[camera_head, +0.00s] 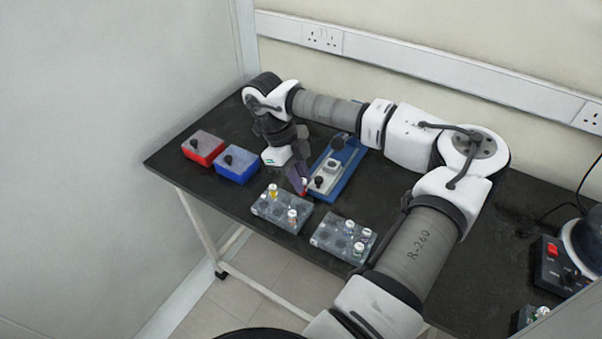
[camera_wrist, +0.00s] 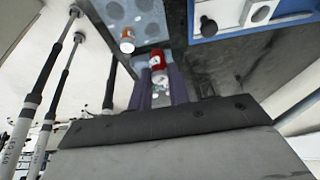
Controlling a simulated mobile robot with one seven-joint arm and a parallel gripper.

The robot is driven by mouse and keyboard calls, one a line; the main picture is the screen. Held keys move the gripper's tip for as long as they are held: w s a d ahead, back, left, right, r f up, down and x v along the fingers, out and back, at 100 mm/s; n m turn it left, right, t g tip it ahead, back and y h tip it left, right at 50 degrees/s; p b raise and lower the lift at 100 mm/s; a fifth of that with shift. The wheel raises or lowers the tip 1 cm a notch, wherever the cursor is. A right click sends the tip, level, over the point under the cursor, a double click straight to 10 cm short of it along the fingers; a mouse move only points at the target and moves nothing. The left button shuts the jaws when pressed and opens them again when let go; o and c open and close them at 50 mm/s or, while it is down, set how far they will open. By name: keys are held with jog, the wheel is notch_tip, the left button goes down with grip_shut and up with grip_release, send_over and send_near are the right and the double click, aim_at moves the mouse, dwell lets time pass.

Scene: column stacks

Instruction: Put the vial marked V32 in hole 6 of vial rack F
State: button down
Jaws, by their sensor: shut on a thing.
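My gripper (camera_head: 302,188) points down over the table, just behind the left vial rack (camera_head: 282,211). It is shut on a red vial with a white part (camera_wrist: 158,66), held between the fingers in the wrist view; its mark is not legible. Only a bit of red shows at the fingertips in the head view. The left rack holds a yellow-orange vial (camera_head: 273,192) and a white-capped vial (camera_head: 292,216). The right vial rack (camera_head: 325,245) holds several white-capped vials (camera_head: 358,248). I cannot read the rack letters or hole numbers. A rack (camera_wrist: 140,12) with empty holes and an orange vial (camera_wrist: 127,42) shows in the wrist view.
A red box (camera_head: 203,149) and a blue box (camera_head: 236,168) stand at the left. A blue tray (camera_head: 350,168) with a grey block and dark knobs lies close to the right of my gripper. A device with a red switch (camera_head: 551,252) stands at the far right.

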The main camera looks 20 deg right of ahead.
aim_at(299, 194)
jog(key=shift+s+a+f, duration=0.15)
jog(key=shift+f, duration=0.1)
jog(key=shift+f+b, duration=0.85)
jog(key=shift+f, duration=1.05)
jog(key=shift+f+b, duration=0.1)
jog(key=shift+b, duration=0.4)
jog(key=shift+f+b, duration=0.65)
jog(key=shift+b, duration=0.1)
dwell(0.7)
jog(key=shift+f+b, duration=0.35)
jog(key=shift+b, duration=0.05)
jog(key=c, duration=0.9)
grip_release()
